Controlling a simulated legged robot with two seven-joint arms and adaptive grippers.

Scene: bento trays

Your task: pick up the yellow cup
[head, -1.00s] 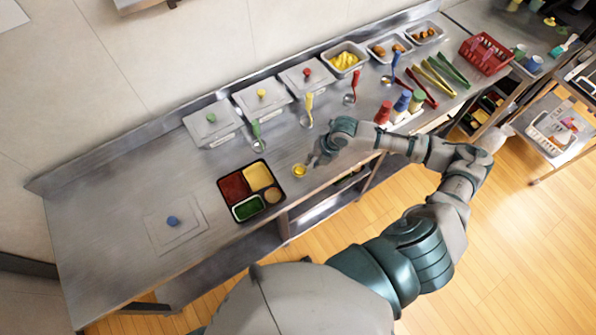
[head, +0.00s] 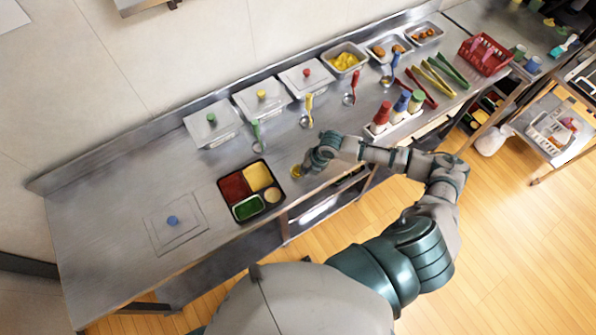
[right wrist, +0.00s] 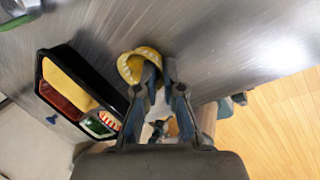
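The small yellow cup (head: 296,171) stands on the steel counter near its front edge, just right of the bento tray (head: 219,184). My right gripper (head: 310,164) is low over the counter, right beside the cup. In the right wrist view the yellow cup (right wrist: 128,66) is at the fingertips of my right gripper (right wrist: 162,68). The left finger overlaps the cup's rim and the other finger is just right of it. The fingers are close together with a narrow gap. Whether they clamp the cup's wall is not clear. My left gripper is not in view.
Lidded bins (head: 211,127) and ladles line the back of the counter. A bottle rack (head: 394,126), tongs and a red basket (head: 486,54) are on the right. A blue-knobbed lid (head: 172,221) is at left. The counter between it and the tray is bare.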

